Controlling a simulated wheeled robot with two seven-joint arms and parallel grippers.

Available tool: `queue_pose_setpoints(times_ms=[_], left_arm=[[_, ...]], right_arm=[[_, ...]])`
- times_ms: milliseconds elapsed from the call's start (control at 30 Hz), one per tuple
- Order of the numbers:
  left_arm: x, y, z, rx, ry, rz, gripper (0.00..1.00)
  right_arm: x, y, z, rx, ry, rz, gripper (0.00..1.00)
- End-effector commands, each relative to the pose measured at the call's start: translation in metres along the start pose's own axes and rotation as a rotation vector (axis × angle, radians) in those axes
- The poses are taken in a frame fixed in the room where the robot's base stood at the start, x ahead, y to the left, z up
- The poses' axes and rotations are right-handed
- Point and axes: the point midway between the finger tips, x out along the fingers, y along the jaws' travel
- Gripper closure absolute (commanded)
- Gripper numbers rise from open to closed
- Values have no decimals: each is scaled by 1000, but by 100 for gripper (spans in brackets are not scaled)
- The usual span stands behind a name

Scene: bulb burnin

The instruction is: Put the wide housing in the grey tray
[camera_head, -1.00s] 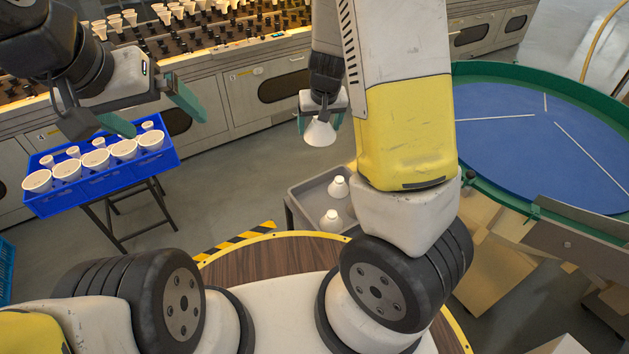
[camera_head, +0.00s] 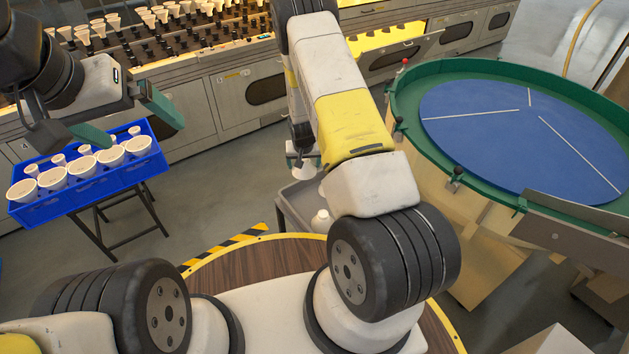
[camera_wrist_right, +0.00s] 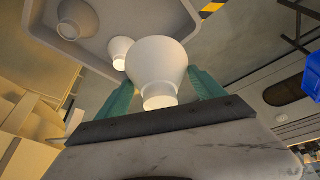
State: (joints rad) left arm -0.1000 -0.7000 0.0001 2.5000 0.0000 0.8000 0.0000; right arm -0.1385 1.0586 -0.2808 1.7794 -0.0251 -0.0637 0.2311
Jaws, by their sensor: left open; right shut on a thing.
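My right gripper (camera_head: 304,163) is shut on a white, flared housing (camera_wrist_right: 158,62), which hangs between the green fingers. In the head view the held housing (camera_head: 302,173) is at the far end of the grey tray (camera_head: 283,208), partly hidden. In the right wrist view the tray (camera_wrist_right: 47,36) lies beyond the held housing, with a wide white housing (camera_wrist_right: 77,18) and a smaller-looking one (camera_wrist_right: 120,48) in it. In the head view one white housing (camera_head: 321,222) shows in the tray; my right arm hides the rest. My left gripper (camera_head: 126,120) is open and empty over the blue crate.
The blue crate (camera_head: 88,195) holds several white housings on a black stand at the left. A round blue table (camera_head: 480,130) with a green rim stands at the right. A long rack of bulbs (camera_head: 170,45) runs along the back. Grey floor lies between crate and tray.

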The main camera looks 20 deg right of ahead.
Motion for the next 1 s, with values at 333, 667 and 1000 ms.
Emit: queue_pose_setpoints(times_ms=[333,667,1000], left_arm=[[0,0,0,0,0,0,1],[0,0,0,0,0,0,1],[0,0,0,0,0,0,1]], right_arm=[[70,-6,32,43,0,17,62],[119,-6,53,45,0,17,62],[157,-6,69,45,-1,18,62]])
